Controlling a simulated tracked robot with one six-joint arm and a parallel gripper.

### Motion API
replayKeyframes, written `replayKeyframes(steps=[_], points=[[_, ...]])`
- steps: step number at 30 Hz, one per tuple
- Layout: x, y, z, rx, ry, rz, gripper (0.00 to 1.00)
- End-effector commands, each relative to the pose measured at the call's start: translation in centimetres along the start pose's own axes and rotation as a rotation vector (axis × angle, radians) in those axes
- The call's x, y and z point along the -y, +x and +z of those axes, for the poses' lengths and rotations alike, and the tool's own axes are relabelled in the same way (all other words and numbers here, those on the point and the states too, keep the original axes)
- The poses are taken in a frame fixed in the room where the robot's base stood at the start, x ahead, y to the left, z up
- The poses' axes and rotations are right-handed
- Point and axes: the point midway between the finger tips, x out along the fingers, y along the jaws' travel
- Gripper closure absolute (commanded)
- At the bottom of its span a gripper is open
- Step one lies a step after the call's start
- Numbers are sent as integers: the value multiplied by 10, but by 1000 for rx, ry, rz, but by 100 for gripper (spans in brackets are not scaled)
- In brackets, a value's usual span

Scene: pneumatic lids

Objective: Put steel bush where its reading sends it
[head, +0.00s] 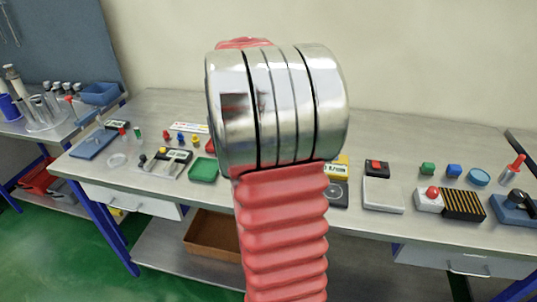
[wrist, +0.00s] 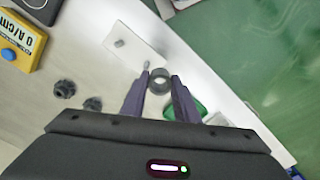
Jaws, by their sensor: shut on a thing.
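In the wrist view my gripper (wrist: 161,82) is shut on a small grey ring, which looks like the steel bush (wrist: 160,72). The bush sits between the fingertips, its round hole facing the camera. In the head view my own red, ribbed arm with its shiny metal joint fills the middle and hides the gripper and bush. A yellow meter (wrist: 22,38) with a display and blue button lies at the left in the wrist view; I cannot make out a full reading. Part of it shows beside my arm in the head view (head: 342,168).
A green tray (head: 203,170) lies left of my arm; green also shows behind the right finger in the wrist view (wrist: 196,108). A pale plate (wrist: 118,38) and two dark knobs (wrist: 64,89) are near the gripper. A white scale-like box (head: 383,195) stands right. The bench edge is close.

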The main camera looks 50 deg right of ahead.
Motion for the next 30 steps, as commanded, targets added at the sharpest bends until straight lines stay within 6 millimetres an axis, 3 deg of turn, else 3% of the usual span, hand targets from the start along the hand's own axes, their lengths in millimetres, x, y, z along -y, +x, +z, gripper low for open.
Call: replayKeyframes(steps=[3,10,30], points=[[-39,-13,13,-3,74,0,100],[-84,-28,34,-1,161,0,100],[-90,-26,39,0,174,1,100]])
